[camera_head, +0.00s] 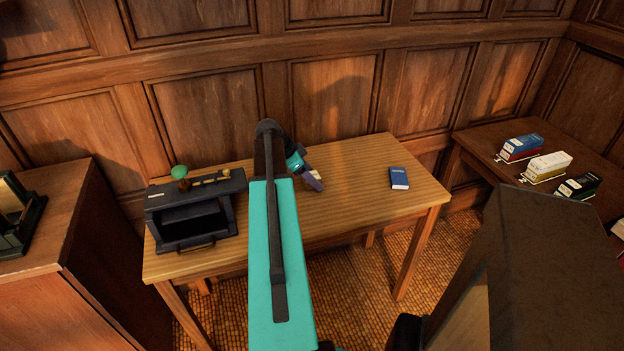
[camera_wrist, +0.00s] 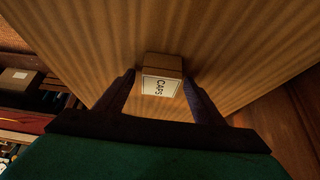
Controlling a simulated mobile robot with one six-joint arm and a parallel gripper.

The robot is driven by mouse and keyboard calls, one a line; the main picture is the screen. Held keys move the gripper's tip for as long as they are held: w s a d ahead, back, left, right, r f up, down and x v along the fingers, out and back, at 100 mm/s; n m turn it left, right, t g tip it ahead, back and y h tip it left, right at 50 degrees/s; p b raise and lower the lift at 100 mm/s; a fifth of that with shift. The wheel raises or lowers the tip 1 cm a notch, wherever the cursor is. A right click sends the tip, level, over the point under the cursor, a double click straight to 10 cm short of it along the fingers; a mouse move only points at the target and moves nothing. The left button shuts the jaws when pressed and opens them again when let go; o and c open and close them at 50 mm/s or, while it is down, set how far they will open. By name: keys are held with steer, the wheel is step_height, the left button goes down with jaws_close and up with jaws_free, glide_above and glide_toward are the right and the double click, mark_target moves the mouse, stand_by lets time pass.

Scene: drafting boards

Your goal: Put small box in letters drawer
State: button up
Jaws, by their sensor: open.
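A small brown box (camera_wrist: 163,65) with a white label reading CAPS lies on the wooden table (camera_head: 350,212). In the wrist view it is between the two fingers of my gripper (camera_wrist: 160,78), which are apart on either side. I cannot tell whether they touch it. In the head view my gripper (camera_head: 313,180) is low over the middle of the table, and the box is hidden behind my arm. A dark drawer unit (camera_head: 160,207) stands on the table's left side. Its drawer (camera_head: 188,243) appears pulled out, with a handle in front. Its label is too small to read.
A green knob-like object (camera_head: 180,172) and brass-coloured items sit on top of the drawer unit. A blue book (camera_head: 399,178) lies on the table's right side. Labelled boxes (camera_head: 547,166) stand on a side table at right. The table between my gripper and the book is clear.

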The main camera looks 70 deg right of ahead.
mark_target(317, 175)
stand_by(0.4)
steer(key=c, duration=1.3)
steer(key=shift+r, duration=0.15)
steer(key=shift+r+b, duration=0.4)
steer(key=shift+r, duration=1.05)
steer(key=shift+a+r, duration=0.15)
steer(key=shift+a, duration=0.2)
steer(key=a, duration=0.4)
steer(key=w+a+b, duration=0.1)
steer(key=a, duration=0.4)
steer(key=a+r+b, duration=0.1)
steer(key=a, duration=0.3)
steer(key=shift+w+a+r, duration=0.1)
steer(key=shift+w+a, duration=0.1)
steer(key=shift+w, duration=0.1)
steer(key=shift+w+a+r, duration=0.15)
steer(key=shift+a, duration=0.8)
